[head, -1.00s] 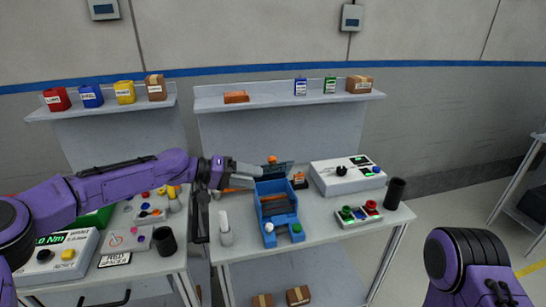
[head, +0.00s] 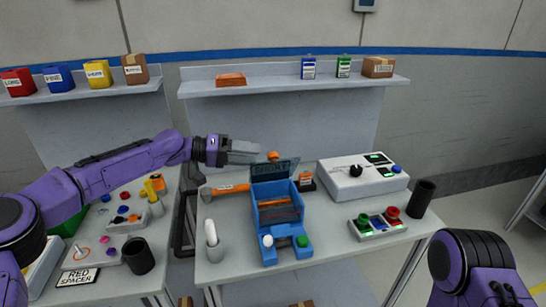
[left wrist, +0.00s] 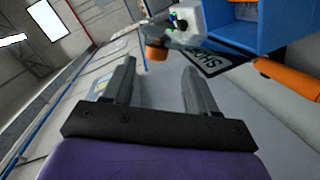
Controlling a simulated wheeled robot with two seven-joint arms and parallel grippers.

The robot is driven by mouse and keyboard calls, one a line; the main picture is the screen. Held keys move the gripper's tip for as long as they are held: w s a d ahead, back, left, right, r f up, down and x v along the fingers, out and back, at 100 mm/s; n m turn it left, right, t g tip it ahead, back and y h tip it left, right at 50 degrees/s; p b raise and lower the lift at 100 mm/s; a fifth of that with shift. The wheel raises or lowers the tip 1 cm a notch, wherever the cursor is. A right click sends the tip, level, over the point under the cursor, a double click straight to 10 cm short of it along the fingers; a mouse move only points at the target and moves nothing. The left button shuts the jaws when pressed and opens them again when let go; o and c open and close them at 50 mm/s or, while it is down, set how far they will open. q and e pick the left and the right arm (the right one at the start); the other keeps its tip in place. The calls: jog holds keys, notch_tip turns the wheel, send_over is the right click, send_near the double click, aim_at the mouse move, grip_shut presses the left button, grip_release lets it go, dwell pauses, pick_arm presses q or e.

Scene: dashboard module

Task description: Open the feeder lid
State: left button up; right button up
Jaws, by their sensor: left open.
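The blue feeder (head: 266,219) stands on the middle table, its top open and orange parts showing inside. Its dark lid (head: 275,172), lettered "SHORT", stands raised at the feeder's back edge, with an orange knob (head: 273,156) at its top. The lid (left wrist: 212,62) and knob (left wrist: 157,54) also show in the left wrist view, beyond the fingers and beside the blue feeder wall (left wrist: 235,35). My left gripper (head: 250,152) is open and empty, just left of the knob and apart from it in the wrist view. My right gripper is out of frame.
An orange-handled tool (head: 232,188) lies left of the feeder. A white holder (head: 214,247) stands front left. A white console (head: 350,182), a button box (head: 377,224) and a black cup (head: 420,199) stand right. A shelf (head: 230,90) runs behind.

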aim_at(273, 156)
pick_arm(q)
jog(key=x, duration=0.2)
jog(key=p+x, duration=0.1)
jog(key=x, duration=0.3)
jog(key=shift+s+d+r+p, duration=0.1)
jog(key=shift+d+r+p, duration=0.15)
jog(key=shift+d+p, duration=0.1)
jog(key=shift+d+f, duration=0.2)
jog(key=shift+d, duration=0.05)
jog(key=shift+a, duration=0.1)
grip_shut()
